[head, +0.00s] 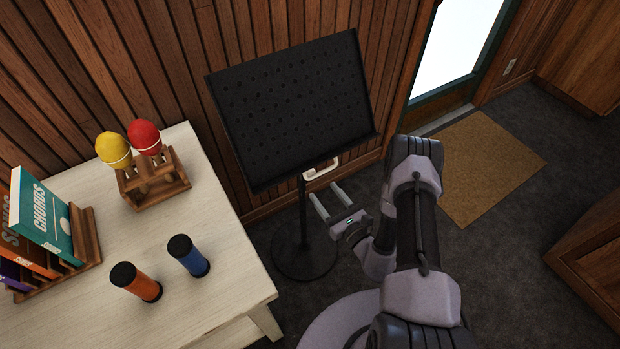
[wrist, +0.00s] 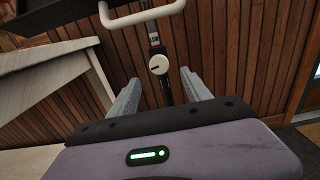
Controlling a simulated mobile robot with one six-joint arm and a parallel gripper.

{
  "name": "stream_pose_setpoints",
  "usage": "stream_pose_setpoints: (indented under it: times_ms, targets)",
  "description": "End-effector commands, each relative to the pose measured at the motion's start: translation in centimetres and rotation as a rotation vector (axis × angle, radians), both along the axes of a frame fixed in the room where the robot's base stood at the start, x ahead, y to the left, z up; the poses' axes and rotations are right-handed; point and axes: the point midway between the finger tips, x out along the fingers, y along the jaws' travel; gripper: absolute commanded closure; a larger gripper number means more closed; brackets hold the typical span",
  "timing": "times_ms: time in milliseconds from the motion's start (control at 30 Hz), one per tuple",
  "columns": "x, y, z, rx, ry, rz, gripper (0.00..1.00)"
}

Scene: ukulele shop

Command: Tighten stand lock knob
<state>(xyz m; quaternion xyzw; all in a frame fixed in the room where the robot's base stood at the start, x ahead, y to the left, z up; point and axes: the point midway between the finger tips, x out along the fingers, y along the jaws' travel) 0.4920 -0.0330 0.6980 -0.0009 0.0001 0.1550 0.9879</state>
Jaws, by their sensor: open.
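The black music stand has a perforated desk (head: 290,105), a thin pole (head: 303,212) and a round base (head: 305,262). Its lock knob (wrist: 159,64) is a round off-white knob with a dark mark, on the pole below a white handle (wrist: 142,15). The handle also shows under the desk in the head view (head: 322,171); I cannot make out the knob there. My gripper (head: 326,190) is open and empty, just right of the pole. In the wrist view the knob appears between the two fingertips but farther off, with no contact visible.
A pale table (head: 225,235) at left holds two maracas in a wooden rack (head: 155,185), two shakers (head: 188,256) and a book rack (head: 85,235). A slatted wall (head: 110,50) stands behind.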

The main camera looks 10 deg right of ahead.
Motion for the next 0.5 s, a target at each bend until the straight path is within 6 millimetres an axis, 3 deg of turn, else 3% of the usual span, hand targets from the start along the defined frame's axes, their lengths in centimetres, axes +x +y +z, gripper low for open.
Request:
stream_pose_setpoints:
  times_ms: [200,333,500]
  targets:
    - [5.5,2.0,-0.3,-0.001,-0.004,0.006,0.43]
    - [7.6,2.6,-0.2,0.0,-0.003,0.005,0.43]
    - [8.7,3.0,0.0,0.001,0.0,0.003,0.43]
